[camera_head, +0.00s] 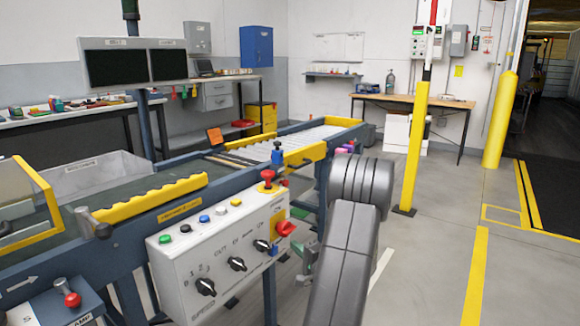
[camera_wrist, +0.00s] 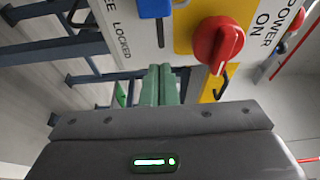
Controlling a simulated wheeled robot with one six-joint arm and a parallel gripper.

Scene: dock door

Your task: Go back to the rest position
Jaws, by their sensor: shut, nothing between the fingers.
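My gripper (camera_wrist: 160,72) shows in the wrist view as two green fingers pressed together with nothing between them. Its tips are near the lower edge of the white control box (camera_wrist: 128,30), beside a red knob (camera_wrist: 217,42) marked "POWER ON". I cannot tell whether they touch the box. In the head view my gripper (camera_head: 306,262) is partly hidden behind my grey arm, just right of the control box (camera_head: 215,258). The red knob (camera_head: 286,228) is on the box's right end there. A blue part (camera_wrist: 154,8) is above the fingers in the wrist view.
The conveyor (camera_head: 105,195) with yellow guards runs behind the control box. A red mushroom button (camera_head: 267,178) stands on the box's top. A yellow post (camera_head: 415,145) and a wooden table (camera_head: 415,99) are beyond. Floor at the right is clear.

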